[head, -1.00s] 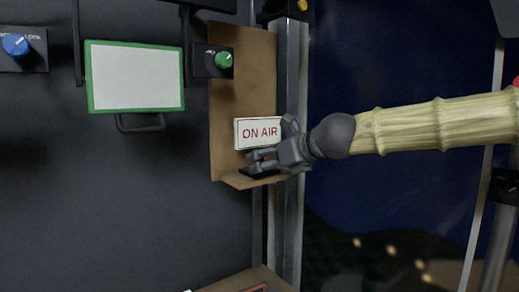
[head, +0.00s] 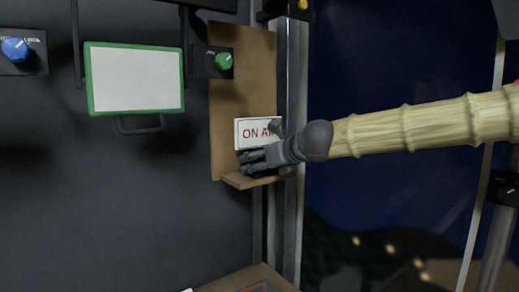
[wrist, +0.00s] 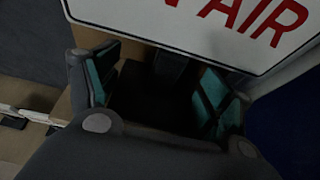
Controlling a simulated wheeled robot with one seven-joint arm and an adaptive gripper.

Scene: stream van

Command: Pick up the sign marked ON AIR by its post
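The ON AIR sign (head: 251,132) is a white plate with red letters, standing upright on a small wooden shelf. In the wrist view the sign plate (wrist: 205,22) fills the top, with its dark post (wrist: 170,68) below it, between my two fingers. My gripper (head: 254,162) is just under the plate at the shelf, and covers the sign's lower right. In the wrist view my gripper (wrist: 158,92) is open, its teal finger pads on either side of the post with gaps. The sign's base is dark and hard to make out.
The wooden shelf (head: 237,181) has a back board (head: 243,80) against a metal upright (head: 293,100). A green knob (head: 224,61) and a green-framed white board (head: 136,78) are on the dark wall to the left. A blue knob (head: 15,48) is at far left.

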